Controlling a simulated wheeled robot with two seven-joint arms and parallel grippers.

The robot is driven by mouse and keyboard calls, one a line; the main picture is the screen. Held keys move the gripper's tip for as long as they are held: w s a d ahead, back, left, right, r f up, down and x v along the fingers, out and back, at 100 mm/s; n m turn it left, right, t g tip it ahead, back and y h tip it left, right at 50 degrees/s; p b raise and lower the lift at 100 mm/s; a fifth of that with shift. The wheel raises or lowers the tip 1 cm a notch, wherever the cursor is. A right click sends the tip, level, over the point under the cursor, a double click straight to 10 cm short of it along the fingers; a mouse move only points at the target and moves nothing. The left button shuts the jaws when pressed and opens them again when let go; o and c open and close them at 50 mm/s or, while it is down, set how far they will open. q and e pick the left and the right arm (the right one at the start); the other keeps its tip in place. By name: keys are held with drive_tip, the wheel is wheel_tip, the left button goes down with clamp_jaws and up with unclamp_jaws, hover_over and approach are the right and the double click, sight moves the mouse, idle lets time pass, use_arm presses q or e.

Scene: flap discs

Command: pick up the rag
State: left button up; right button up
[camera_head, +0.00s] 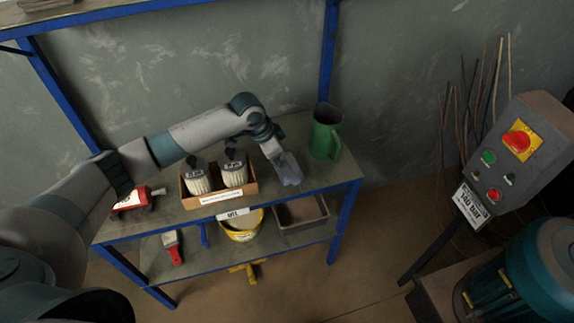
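A pale blue-grey, cloth-like piece (288,171), which looks like the rag, is at the front edge of the upper shelf, right of the brush box. My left arm reaches in from the left over the shelf. My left gripper (275,153) points down and meets the top of this piece. The fingers are too small and merge with it, so I cannot tell whether they are shut on it or whether it hangs or rests on the shelf. My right gripper is not in view.
Below are a yellow bucket (241,229) and a tray (300,212). A control box (522,150) stands right.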

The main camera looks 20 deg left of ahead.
use_arm(q)
drive_tip(key=shift+w+d+f, duration=0.1)
drive_tip(key=shift+f, duration=0.2)
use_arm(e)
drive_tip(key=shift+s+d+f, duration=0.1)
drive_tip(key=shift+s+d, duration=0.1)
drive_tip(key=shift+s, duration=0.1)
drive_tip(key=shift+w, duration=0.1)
use_arm(q)
drive_tip(key=shift+c, duration=0.6)
drive_tip(key=c, duration=0.8)
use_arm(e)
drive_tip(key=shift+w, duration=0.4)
use_arm(q)
drive_tip(key=shift+r, duration=0.1)
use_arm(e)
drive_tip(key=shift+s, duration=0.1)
